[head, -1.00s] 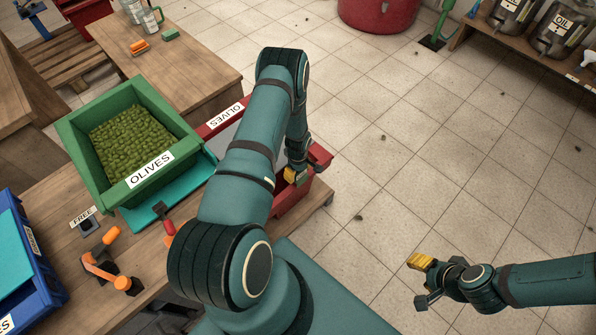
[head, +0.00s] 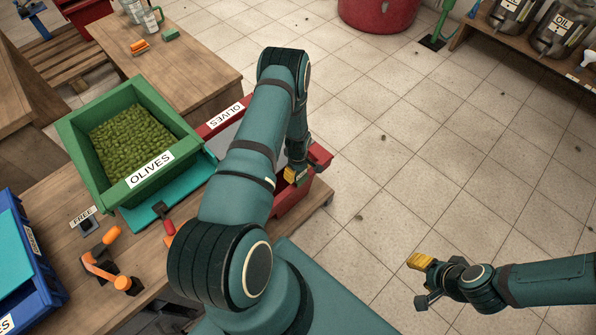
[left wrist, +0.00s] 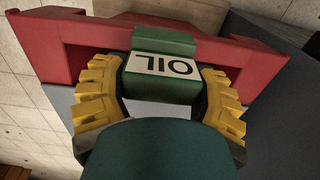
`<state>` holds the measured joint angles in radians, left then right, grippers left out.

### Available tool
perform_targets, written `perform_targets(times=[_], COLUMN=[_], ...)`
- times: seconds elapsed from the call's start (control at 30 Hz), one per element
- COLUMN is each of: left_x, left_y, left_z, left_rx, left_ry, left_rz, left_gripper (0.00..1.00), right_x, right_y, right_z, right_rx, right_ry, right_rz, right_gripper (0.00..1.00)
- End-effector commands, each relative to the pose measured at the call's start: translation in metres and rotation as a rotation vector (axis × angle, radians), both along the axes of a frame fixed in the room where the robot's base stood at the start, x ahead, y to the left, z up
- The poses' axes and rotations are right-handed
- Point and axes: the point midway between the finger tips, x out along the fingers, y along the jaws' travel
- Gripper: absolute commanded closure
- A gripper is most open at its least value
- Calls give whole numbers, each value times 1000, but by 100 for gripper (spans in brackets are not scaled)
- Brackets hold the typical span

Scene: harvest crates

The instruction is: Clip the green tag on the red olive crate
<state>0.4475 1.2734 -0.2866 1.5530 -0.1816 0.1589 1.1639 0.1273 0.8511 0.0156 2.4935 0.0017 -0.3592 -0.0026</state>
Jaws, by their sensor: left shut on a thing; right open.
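The green tag (left wrist: 165,48) carries a white label reading OIL, upside down in the left wrist view. My left gripper (left wrist: 162,82) is shut on it, one yellow finger on each side. The tag lies against the red olive crate's wall (left wrist: 85,50) at its rim; I cannot tell whether it straddles the rim. In the head view my left gripper (head: 293,174) is at the near right end of the red crate (head: 318,158), and my arm hides much of that crate. The tag is not discernible there. My right gripper (head: 420,281) is open and empty over the floor.
A green crate (head: 82,143) full of olives stands left of the red crate. A blue crate (head: 38,262), an orange tool (head: 103,262) and a red-handled tool (head: 164,217) are on the bench. Orange and green pieces lie on the far table (head: 185,62).

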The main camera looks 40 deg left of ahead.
Motion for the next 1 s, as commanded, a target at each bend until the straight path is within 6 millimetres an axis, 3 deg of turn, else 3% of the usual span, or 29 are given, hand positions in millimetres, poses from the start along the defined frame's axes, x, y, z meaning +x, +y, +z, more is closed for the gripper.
perform_targets(times=[1.0], left_x=[0], left_y=[0], left_z=[-23], left_rx=[0], left_ry=[0], left_rz=[0], left_gripper=[66], right_x=[0], right_y=[0], right_z=[0], right_rx=[0], right_ry=[0], right_rz=[0], right_gripper=[51])
